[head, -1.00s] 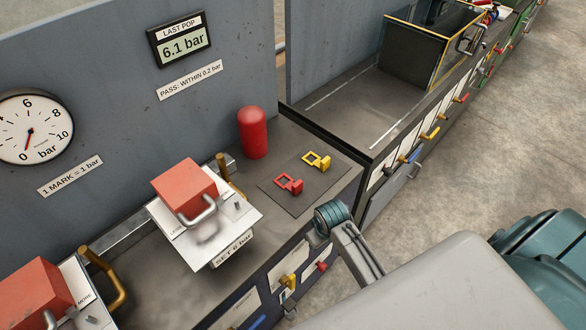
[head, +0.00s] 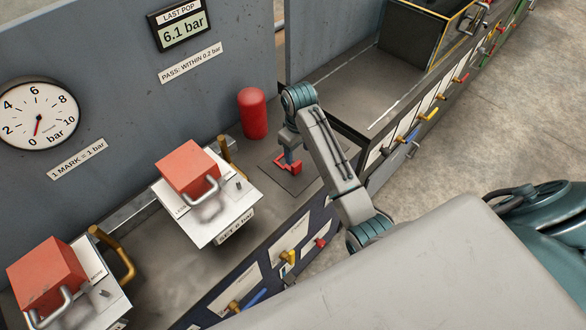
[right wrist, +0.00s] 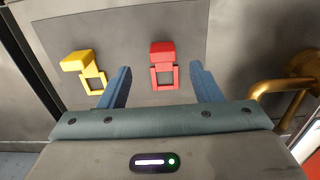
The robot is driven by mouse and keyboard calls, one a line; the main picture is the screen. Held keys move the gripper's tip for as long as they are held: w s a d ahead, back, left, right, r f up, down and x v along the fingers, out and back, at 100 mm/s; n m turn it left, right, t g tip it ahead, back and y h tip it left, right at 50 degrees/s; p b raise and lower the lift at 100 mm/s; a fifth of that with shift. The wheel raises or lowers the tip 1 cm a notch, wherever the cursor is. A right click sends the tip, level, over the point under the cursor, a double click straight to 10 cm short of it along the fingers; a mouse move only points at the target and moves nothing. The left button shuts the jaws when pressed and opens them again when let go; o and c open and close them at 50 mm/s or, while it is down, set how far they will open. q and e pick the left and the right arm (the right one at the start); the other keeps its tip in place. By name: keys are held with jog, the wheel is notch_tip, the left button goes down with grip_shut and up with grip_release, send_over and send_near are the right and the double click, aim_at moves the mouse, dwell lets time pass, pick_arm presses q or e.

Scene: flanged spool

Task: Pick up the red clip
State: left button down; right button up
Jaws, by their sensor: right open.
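The red clip (head: 295,168) lies on a dark mat (head: 279,178) on the bench. It also shows in the right wrist view (right wrist: 162,52), a block with a square loop, top middle. My right gripper (head: 288,158) is over the clip, pointing down. In the right wrist view my right gripper (right wrist: 160,69) has its two blue fingers spread, with the red clip between and beyond their tips, apart from both. The exact height gap is hard to tell. My left gripper is not in view.
A yellow clip (right wrist: 88,68) lies left of the red one in the right wrist view; my arm hides it in the head view. A red cylinder (head: 252,114) stands behind the mat. A brass handle (right wrist: 285,90) is at right in the wrist view.

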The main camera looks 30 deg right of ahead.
aim_at(297, 164)
jog(key=shift+f, duration=0.8)
jog(key=f+p, duration=0.1)
jog(key=f, duration=0.1)
jog(key=f+p, duration=0.2)
jog(key=shift+s+a+f, duration=0.15)
jog(key=shift+a+f, duration=0.05)
jog(key=shift+f, duration=0.5)
jog(key=c, duration=1.1)
